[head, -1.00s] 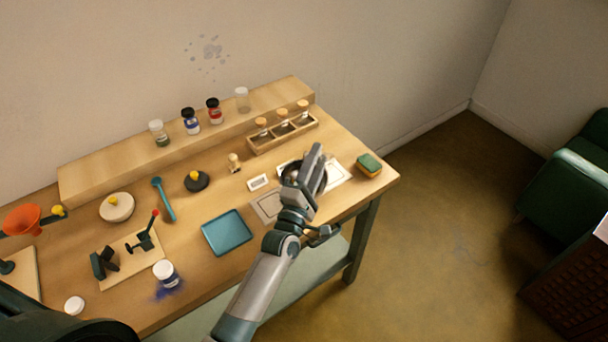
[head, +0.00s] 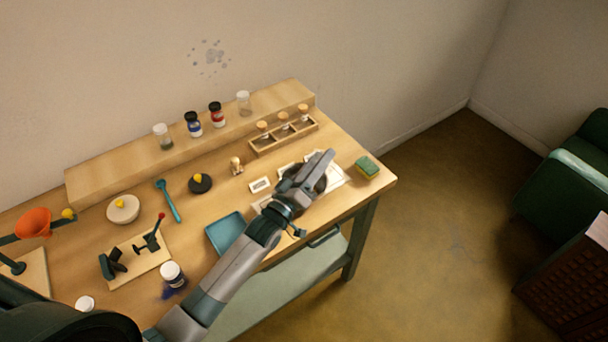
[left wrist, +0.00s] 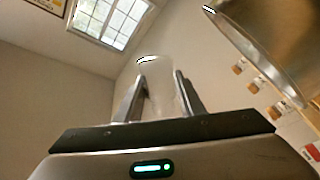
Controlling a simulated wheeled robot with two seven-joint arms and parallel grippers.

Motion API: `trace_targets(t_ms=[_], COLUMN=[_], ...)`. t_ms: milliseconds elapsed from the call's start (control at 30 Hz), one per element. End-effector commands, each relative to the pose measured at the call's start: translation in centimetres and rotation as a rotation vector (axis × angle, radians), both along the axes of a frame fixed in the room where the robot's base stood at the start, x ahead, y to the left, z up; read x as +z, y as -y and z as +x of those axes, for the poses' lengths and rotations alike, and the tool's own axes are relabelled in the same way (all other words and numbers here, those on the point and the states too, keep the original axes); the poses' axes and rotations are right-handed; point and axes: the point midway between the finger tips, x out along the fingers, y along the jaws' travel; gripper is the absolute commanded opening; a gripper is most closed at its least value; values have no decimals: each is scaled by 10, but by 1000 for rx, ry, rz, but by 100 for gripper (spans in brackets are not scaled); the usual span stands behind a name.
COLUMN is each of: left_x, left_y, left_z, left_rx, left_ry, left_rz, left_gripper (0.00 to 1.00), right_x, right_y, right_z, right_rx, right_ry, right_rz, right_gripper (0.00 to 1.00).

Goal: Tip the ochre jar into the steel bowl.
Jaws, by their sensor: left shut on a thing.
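My left gripper (head: 322,165) is over the right part of the table and hides what it holds in the head view. In the left wrist view the gripper (left wrist: 160,95) is shut on a pale, see-through jar (left wrist: 160,78), taken as the ochre jar; no ochre colour is clear in it. The steel bowl (left wrist: 268,40) is close at the upper right of that view, apart from the jar. In the head view the bowl (head: 320,184) shows as a dark round form, partly behind the gripper. My right gripper is not in view.
A teal tray (head: 225,233) lies left of my arm, a sponge (head: 367,167) near the right edge. A rack (head: 284,135) of corked vials and a raised shelf (head: 130,168) with several jars stand behind. A white-lidded jar (head: 172,274) sits by a blue spill.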

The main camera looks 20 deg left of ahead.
Motion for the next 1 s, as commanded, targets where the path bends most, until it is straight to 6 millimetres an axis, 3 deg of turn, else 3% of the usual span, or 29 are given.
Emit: trace_targets(t_ms=[167,333,467,700,1000], left_x=[-19,-13,-32,-31,-36], left_y=[2,15,24,38,46], left_z=[0,-2,-3,-5,-6], left_rx=[-1,-1,-1,-1,-1], left_ry=[20,45,61,93,111], left_rz=[152,328,448,669,801], left_gripper=[11,11,11,11,11], right_x=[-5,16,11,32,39], right_y=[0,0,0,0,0], right_z=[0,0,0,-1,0], right_rx=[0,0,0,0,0], right_ry=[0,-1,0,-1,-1], right_rz=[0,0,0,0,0], right_gripper=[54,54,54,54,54])
